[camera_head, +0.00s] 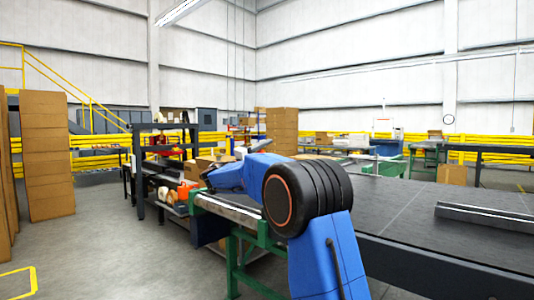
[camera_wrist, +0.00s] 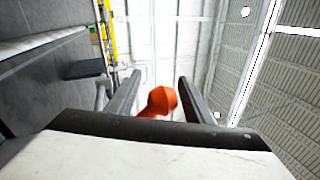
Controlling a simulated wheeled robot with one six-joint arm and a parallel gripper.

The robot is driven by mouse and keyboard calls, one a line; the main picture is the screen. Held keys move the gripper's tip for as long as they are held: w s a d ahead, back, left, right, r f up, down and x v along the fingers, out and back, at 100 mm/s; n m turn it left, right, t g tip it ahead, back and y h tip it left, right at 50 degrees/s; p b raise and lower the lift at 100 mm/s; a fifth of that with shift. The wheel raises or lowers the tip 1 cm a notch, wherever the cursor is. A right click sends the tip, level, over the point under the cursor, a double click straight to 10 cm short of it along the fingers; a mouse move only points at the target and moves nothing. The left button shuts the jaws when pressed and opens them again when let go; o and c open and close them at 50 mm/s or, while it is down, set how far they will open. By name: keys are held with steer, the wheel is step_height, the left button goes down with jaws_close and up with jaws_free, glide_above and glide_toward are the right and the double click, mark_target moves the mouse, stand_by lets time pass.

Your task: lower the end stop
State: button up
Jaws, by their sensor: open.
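In the wrist view my gripper (camera_wrist: 160,78) is open, with one dark finger on each side. An orange-red rounded knob (camera_wrist: 158,101) shows between the fingers. I cannot tell whether either finger touches it, and its lower part is hidden behind the gripper body. A grey metal post or lever (camera_wrist: 101,92) stands just left of the left finger. I cannot tell for certain which part is the end stop. In the head view my blue arm reaches over the near end of the machine, and my gripper cannot be made out there.
A dark belt table (camera_head: 420,205) on green legs fills the right, with a grey metal bar (camera_head: 485,216) lying on it. A dark-framed machine (camera_head: 140,170) stands beyond my arm. Stacked cartons (camera_head: 46,155) stand at left. The floor between is clear.

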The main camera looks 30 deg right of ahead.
steer(key=v, duration=1.7)
steer(key=shift+a, duration=0.15)
steer(key=s+d+f+m+g+y, duration=0.1)
steer(key=s+d+f+m+y, duration=0.3)
steer(key=s, duration=0.5)
steer(key=s+d+f+m+g+y, duration=0.1)
steer(key=s+d+f+m+y, duration=0.2)
steer(key=s+f+m, duration=0.5)
steer(key=s+d+f+m+g+y, duration=0.2)
steer(key=s+d+f+m+y, duration=0.15)
steer(key=s, duration=0.55)
steer(key=s+a+f+m+y, duration=0.3)
steer(key=s+a+f+m, duration=0.2)
steer(key=s+m, duration=0.2)
steer(key=s+a+f+m+t+y, duration=0.1)
steer(key=s+a+f+m+y, duration=0.3)
steer(key=s, duration=0.5)
steer(key=s+a+f+m+t+y, duration=0.1)
steer(key=s+a+f+m+y, duration=0.2)
steer(key=s+a+f+m, duration=0.3)
step_height(320, 180, down, 3)
steer(key=s+m, duration=0.2)
steer(key=m, duration=0.3)
steer(key=shift+r, duration=0.25)
